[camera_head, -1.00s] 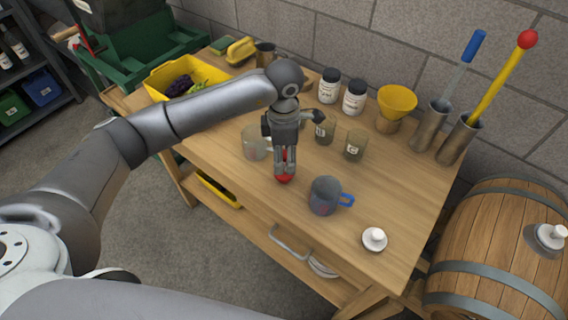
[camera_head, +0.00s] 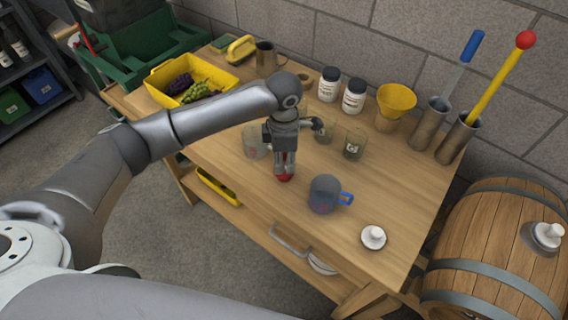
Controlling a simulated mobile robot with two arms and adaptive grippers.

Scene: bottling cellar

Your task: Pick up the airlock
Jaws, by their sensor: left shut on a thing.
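My left gripper (camera_head: 285,172) points down over the middle of the workbench. It is shut on a small red-bottomed thing (camera_head: 285,178), which I take to be the airlock. Only its red lower end shows, just below the fingertips and at or very near the bench top. The fingers hide the rest of it. I cannot tell whether it is clear of the wood. My right gripper is not in view.
On the bench (camera_head: 340,255), a grey mug with blue handle (camera_head: 325,190) stands close right of the gripper. A clear beaker (camera_head: 253,143) is close left; glasses (camera_head: 354,145) stand behind. A white-knobbed stopper (camera_head: 373,237) lies near the front. A yellow tray (camera_head: 222,80) holds grapes.

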